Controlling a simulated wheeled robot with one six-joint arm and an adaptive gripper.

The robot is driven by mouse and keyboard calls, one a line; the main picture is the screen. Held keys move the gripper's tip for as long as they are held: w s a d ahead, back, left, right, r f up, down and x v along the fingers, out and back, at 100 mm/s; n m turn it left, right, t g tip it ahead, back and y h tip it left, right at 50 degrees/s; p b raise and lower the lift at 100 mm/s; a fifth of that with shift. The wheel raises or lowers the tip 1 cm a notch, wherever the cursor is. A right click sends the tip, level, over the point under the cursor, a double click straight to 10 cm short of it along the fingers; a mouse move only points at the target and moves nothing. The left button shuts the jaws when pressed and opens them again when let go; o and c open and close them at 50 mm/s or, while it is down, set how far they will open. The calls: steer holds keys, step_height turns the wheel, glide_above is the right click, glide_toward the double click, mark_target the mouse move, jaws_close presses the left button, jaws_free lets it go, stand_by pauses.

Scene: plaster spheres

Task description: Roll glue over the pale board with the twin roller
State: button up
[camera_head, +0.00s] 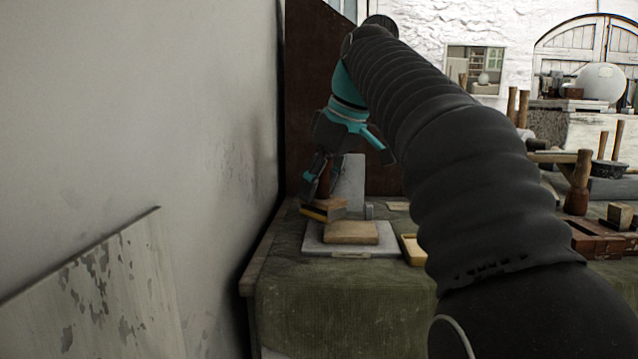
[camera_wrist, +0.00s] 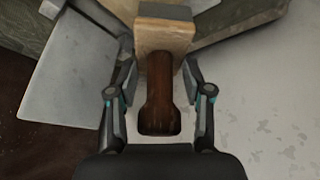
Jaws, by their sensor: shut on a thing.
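My gripper (camera_head: 316,182) is at the left end of the bench, near the wall, shut on the dark wooden handle of the twin roller (camera_head: 326,204). In the wrist view the roller (camera_wrist: 165,38) shows its brown handle between the fingers of my gripper (camera_wrist: 159,80) and a pale wooden block beyond. The rollers themselves are not clearly visible. The pale board (camera_head: 350,233) lies flat on a grey slab (camera_head: 316,240). The roller is above the board's back left side; I cannot tell whether they touch.
A grey upright panel (camera_head: 349,185) stands behind the board and also shows in the wrist view (camera_wrist: 70,85). A small yellow tray (camera_head: 413,248) is right of the slab. The wall (camera_head: 140,100) is close on the left. Wooden tools and blocks (camera_head: 600,235) crowd the right.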

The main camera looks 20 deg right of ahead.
mark_target(334, 197)
steer(key=shift+f+b, duration=0.7)
steer(key=shift+f, duration=0.25)
stand_by(0.6)
steer(key=shift+s+d+r+p, duration=0.1)
steer(key=shift+s+d+p, duration=0.1)
steer(key=shift+d, duration=0.45)
steer(key=shift+s+d+r+p, duration=0.1)
steer(key=shift+s+d+p, duration=0.1)
steer(key=shift+d, duration=0.45)
steer(key=shift+s+d+f+p, duration=0.15)
steer(key=shift+s+d, duration=0.2)
steer(key=shift+d, duration=0.7)
steer(key=shift+s+d+p, duration=0.15)
steer(key=shift+s+d, duration=0.25)
steer(key=shift+d, duration=0.7)
steer(key=shift+s+d+f+p, duration=0.15)
steer(key=shift+s+d, duration=0.2)
steer(key=shift+d, duration=0.7)
steer(key=shift+r, duration=0.1)
steer(key=shift+p, duration=0.3)
